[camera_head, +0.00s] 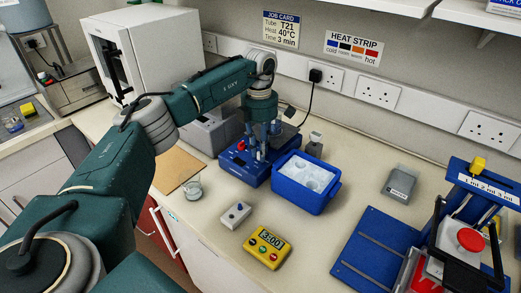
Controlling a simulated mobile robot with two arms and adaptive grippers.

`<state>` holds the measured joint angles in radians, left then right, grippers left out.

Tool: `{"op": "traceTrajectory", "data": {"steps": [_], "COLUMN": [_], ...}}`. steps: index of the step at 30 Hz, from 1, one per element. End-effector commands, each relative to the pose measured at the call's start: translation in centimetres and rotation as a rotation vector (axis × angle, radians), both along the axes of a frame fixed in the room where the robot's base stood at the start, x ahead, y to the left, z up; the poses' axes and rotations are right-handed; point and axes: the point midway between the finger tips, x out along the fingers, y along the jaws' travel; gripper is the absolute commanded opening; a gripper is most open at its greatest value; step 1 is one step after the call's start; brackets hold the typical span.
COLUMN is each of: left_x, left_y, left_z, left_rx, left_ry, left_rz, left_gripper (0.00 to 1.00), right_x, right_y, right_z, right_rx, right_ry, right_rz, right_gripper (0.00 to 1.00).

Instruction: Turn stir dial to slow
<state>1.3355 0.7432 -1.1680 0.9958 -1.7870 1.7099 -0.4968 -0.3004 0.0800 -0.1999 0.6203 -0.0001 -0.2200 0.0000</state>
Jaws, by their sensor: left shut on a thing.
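My left arm comes in from the left, and its gripper (259,152) points down at the blue bench unit (233,167). The gripper is shut at the top of this unit, on what seems to be the stir dial. The fingers and the unit's posts hide the dial, so its setting cannot be read. A small red part (241,145) shows on the unit just left of the fingers. My right gripper is not in view.
A blue tub (306,200) with pale contents stands close right of the unit. A glass beaker (193,188), a grey switch box (235,214) and a yellow timer (267,247) stand in front. A blue rig (372,245) with a red button is at right.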

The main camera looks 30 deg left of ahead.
Motion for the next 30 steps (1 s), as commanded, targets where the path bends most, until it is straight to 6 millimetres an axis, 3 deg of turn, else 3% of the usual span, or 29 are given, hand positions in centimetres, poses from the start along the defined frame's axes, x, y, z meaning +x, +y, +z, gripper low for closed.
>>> {"op": "traceTrajectory", "data": {"steps": [12,30], "left_x": [0.13,0.16], "left_y": [0.01,0.01], "left_z": [0.14,0.16], "left_rx": [-0.001,0.000], "left_ry": [-0.004,-0.004], "left_rz": [-0.272,-0.353], "left_gripper": [0.00,0.00], "right_x": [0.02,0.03], "right_y": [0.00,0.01], "right_z": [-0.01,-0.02], "right_rx": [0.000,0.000], "right_ry": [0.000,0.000], "right_rz": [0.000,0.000], "right_gripper": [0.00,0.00]}}
